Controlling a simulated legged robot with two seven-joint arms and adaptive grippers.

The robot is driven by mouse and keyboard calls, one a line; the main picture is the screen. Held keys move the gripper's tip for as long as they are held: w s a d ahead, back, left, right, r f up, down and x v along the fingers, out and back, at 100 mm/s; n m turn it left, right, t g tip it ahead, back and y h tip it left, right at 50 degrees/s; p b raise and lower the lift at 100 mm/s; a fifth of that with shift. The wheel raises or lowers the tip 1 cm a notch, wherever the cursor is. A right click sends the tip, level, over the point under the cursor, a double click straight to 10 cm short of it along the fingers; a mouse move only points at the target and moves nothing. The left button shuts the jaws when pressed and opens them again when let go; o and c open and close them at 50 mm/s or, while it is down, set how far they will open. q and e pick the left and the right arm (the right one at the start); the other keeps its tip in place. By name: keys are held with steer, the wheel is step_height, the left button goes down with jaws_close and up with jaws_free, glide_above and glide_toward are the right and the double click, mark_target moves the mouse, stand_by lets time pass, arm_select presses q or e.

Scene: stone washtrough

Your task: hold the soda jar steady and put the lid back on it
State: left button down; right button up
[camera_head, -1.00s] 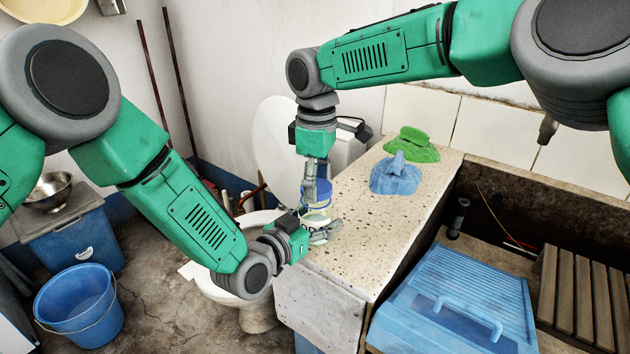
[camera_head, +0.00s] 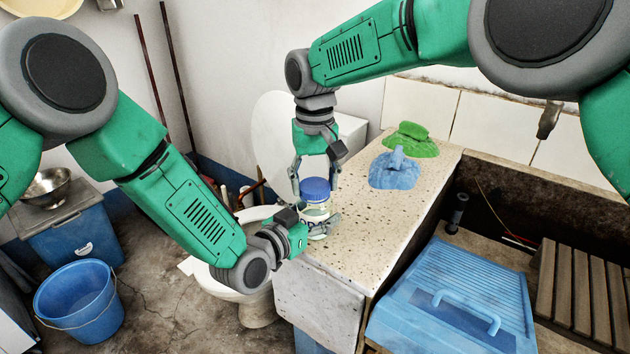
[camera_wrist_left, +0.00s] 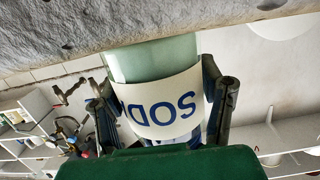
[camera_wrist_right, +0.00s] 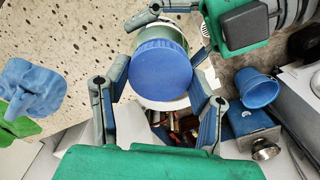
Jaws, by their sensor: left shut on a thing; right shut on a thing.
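The soda jar (camera_head: 316,214) stands upright near the left end of the speckled stone top. It is pale with a white label, whose blue letters show upside down in the left wrist view (camera_wrist_left: 160,103). My left gripper (camera_head: 319,229) is shut around the jar's body, one finger on each side. The blue lid (camera_head: 316,187) is level at the jar's mouth, and it fills the middle of the right wrist view (camera_wrist_right: 160,70). My right gripper (camera_head: 315,182) points down from above, shut on the lid's rim from two sides. I cannot tell whether the lid is fully seated.
A blue cloth (camera_head: 395,171) and a green cloth (camera_head: 412,138) lie farther back on the stone top. A blue washboard (camera_head: 455,295) and wooden slats (camera_head: 585,285) are in the trough at right. A toilet (camera_head: 240,278) and blue bucket (camera_head: 83,302) stand left on the floor.

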steer(key=m, duration=0.4)
steer(key=shift+w, duration=0.1)
steer(key=o, duration=0.7)
steer(key=shift+c, duration=0.2)
steer(key=shift+r, duration=2.25)
steer(key=shift+c, duration=0.3)
